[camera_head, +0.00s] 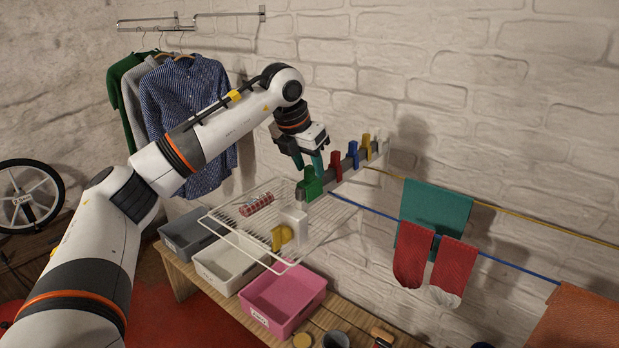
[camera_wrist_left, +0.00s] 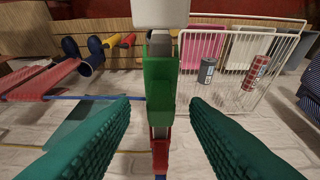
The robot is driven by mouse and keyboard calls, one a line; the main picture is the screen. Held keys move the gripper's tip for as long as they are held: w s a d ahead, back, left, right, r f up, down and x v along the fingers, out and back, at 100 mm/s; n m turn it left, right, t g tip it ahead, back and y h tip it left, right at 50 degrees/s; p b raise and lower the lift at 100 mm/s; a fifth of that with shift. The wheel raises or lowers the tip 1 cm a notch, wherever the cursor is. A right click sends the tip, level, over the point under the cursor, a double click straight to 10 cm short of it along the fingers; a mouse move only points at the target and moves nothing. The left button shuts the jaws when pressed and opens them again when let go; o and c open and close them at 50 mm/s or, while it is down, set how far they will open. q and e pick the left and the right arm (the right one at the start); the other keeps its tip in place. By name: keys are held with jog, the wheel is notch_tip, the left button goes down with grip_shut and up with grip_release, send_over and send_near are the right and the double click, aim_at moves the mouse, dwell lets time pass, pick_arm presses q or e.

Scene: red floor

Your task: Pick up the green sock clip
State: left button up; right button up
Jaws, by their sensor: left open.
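The green sock clip (camera_head: 310,184) is the nearest clip in a row on a grey rail by the white brick wall. In the left wrist view the green clip (camera_wrist_left: 159,84) is in the middle, between the two teal fingers. My left gripper (camera_head: 309,166) points down just above and behind the clip in the head view. It is open and empty, with a gap on both sides of the clip in the left wrist view (camera_wrist_left: 160,103). My right gripper is not in view.
Red (camera_head: 336,166), blue (camera_head: 353,155) and yellow (camera_head: 367,147) clips follow along the rail. A white wire rack (camera_head: 232,238) is below, above grey, white and pink (camera_head: 284,299) bins. Red socks (camera_head: 413,254) and a teal cloth (camera_head: 436,203) hang at the right.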

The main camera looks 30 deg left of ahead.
aim_at(309, 166)
pick_arm(q)
jog(key=shift+x, duration=0.75)
jog(key=shift+a, duration=0.1)
grip_shut()
jog(key=shift+r, duration=0.1)
jog(key=shift+r, duration=0.4)
notch_tip(309, 166, up, 9)
jog(key=shift+r+b, duration=0.1)
jog(key=shift+b, duration=1.05)
